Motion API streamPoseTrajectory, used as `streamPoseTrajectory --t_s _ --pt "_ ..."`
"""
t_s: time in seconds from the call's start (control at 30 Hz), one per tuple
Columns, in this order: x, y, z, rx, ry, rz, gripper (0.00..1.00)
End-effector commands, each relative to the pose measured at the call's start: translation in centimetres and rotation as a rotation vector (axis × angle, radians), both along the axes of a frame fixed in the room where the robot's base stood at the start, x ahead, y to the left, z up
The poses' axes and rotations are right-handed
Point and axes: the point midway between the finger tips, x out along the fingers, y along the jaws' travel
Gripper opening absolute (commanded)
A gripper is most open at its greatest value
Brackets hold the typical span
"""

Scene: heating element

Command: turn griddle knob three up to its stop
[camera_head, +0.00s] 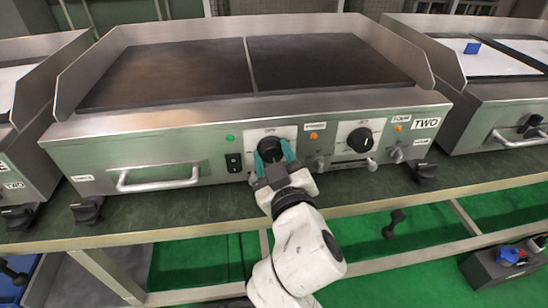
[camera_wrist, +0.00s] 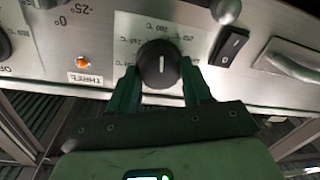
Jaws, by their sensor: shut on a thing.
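The black round griddle knob (camera_head: 269,146) sits on the left control plate of the steel griddle's front. In the wrist view the same knob (camera_wrist: 159,63) shows its white pointer line standing nearly upright in the picture, over a plate with printed temperature marks. A label reading THREE (camera_wrist: 85,78) sits beside an orange lamp (camera_wrist: 83,63), left of the knob there. My gripper (camera_head: 273,156) has its teal fingers on either side of the knob and is shut on it. In the wrist view my gripper (camera_wrist: 160,78) spans the knob's two sides. The fingers hide part of the dial marks.
A second black knob (camera_head: 360,139) sits to the right, near the TWO label (camera_head: 426,123). A black rocker switch (camera_head: 234,163) and a tray handle (camera_head: 158,177) lie to the left. The dark counter edge (camera_head: 180,220) runs below the griddle.

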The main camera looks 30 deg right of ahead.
Motion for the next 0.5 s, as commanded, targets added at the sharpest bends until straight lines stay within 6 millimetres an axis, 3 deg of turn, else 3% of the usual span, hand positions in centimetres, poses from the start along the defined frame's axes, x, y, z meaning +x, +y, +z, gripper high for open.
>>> streamPoseTrajectory --t_s 0.27,0.3,0.5 --pt "0.0 -0.05 -0.37 0.001 0.009 -0.002 0.18" --pt "0.0 -0.05 -0.37 0.001 0.009 -0.002 0.53" --pt "0.0 -0.03 -0.2 0.0 0.005 -0.001 0.72"
